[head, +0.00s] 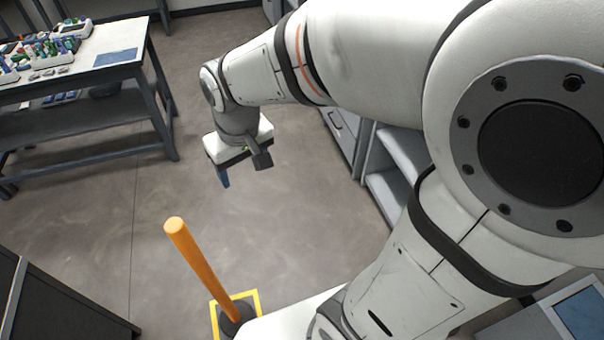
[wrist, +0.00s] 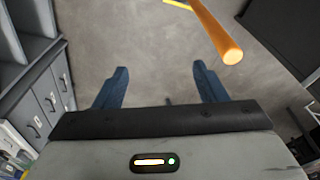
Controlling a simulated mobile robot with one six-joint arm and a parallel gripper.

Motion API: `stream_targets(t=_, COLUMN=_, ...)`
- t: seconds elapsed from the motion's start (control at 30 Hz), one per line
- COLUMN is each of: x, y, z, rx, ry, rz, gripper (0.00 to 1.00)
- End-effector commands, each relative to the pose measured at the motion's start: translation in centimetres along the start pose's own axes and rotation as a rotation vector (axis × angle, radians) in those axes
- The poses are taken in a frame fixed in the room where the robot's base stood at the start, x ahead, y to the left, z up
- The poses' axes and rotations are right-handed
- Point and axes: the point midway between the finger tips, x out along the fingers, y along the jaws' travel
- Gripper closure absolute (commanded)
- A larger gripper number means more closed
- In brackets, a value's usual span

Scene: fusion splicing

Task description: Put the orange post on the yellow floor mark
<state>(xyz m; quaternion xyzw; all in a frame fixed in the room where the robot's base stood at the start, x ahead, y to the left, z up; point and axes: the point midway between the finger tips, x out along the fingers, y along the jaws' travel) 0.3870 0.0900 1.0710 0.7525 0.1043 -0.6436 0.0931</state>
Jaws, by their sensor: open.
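The orange post (head: 200,268) stands upright on a dark round base (head: 236,318) in the head view. The base appears within the yellow floor mark (head: 254,299), a square outline partly hidden by my white body. In the wrist view the post (wrist: 215,32) shows at the upper right, and a bit of the yellow mark (wrist: 178,2) at the top edge. My gripper (head: 224,176) hangs above the floor, apart from the post. In the wrist view its two blue fingers (wrist: 160,82) are spread with nothing between them.
A workbench (head: 112,60) with small parts and a blue mat stands at the upper left. Grey cabinets and shelves (head: 388,170) line the right, behind my arm. A dark cabinet (head: 50,305) is at the lower left. The floor between is clear.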

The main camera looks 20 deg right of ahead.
Motion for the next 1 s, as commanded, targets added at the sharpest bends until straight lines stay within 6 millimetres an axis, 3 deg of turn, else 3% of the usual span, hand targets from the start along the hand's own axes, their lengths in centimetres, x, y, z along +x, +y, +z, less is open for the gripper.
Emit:
stream_targets(t=0.03, x=-1.2, y=1.6, z=1.8, rx=0.056, ry=0.024, rz=0.009, gripper=0.35)
stream_targets(t=0.2, x=-3.1, y=4.4, z=6.7, rx=0.192, ry=0.073, rz=0.035, gripper=0.35)
stream_targets(t=0.4, x=-3.8, y=6.4, z=10.0, rx=0.27, ry=0.099, rz=0.053, gripper=0.35)
stream_targets(t=1.0, x=-3.9, y=6.5, z=10.3, rx=0.278, ry=0.102, rz=0.054, gripper=0.35)
